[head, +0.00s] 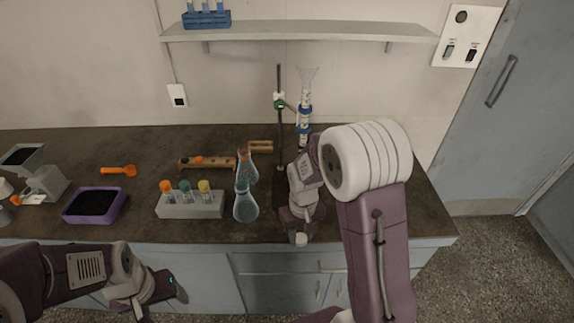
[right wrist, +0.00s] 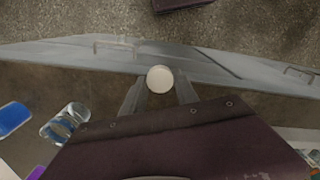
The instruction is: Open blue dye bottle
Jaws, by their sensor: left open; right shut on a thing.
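My right gripper (head: 300,234) is at the counter's front edge, shut on a small white round cap-like thing (head: 301,240). In the right wrist view this white thing (right wrist: 160,79) sits between the two fingertips (right wrist: 159,92). I cannot tell whether a bottle is under it, and no blue dye bottle shows clearly. My left gripper (head: 172,290) is open, low in front of the counter and well away from the white thing.
Two glass flasks (head: 245,206) stand left of my right gripper. A grey rack (head: 190,207) holds tubes with orange, green and yellow tops. A purple tray (head: 95,217) is further left. A stand with a glass column (head: 304,115) rises behind my right gripper.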

